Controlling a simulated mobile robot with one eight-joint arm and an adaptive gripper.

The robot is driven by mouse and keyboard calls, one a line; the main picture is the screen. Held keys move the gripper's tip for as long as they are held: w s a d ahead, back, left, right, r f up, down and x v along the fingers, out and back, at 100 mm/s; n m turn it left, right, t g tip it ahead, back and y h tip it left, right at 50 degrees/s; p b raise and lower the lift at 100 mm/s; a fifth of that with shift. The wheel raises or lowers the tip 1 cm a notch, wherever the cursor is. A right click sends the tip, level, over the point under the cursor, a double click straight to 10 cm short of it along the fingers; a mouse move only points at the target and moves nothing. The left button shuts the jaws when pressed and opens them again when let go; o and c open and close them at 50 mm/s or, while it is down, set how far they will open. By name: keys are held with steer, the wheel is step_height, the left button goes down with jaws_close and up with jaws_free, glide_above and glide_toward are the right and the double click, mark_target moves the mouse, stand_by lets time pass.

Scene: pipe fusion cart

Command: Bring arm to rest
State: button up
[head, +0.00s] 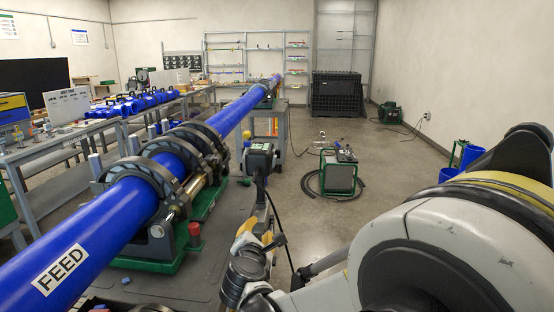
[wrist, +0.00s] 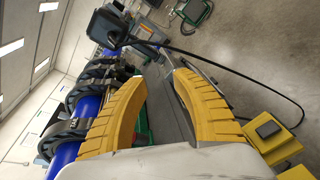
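My arm (head: 430,250) fills the lower right of the head view, with its far end low in the middle beside the fusion machine. My gripper (wrist: 161,78) shows in the wrist view as two curved yellow fingers. They stand apart with nothing held between them; the grey cart top shows through the gap. In the head view a bit of yellow near the wrist shows to the right of the cart, but the fingers are mostly hidden there.
A blue pipe (head: 70,240) marked FEED runs through the black clamps of the fusion machine (head: 165,185) on the cart. A control box (head: 260,158) with a cable stands close to my gripper. A green-framed unit (head: 338,175) and hose lie on the floor. Open floor lies beyond.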

steer(key=s+d+r+m+g+h, duration=0.1)
steer(key=s+d+m+g, duration=0.1)
steer(key=s+d+m, duration=0.55)
steer(key=s+d+r+m+g+h, duration=0.1)
steer(key=s+d+r+m+g, duration=0.3)
steer(key=d, duration=0.7)
steer(key=s+d+f+m+g+y, duration=0.1)
steer(key=s+d+f+m, duration=0.2)
steer(key=s+m, duration=0.4)
steer(key=s+d+f+m+g+y, duration=0.1)
steer(key=s+d+f+m, duration=0.2)
steer(key=s+m, duration=0.5)
steer(key=s, duration=0.4)
steer(key=shift+s+d+f+y, duration=0.15)
steer(key=shift+s+f+y, duration=0.05)
steer(key=shift+y, duration=0.2)
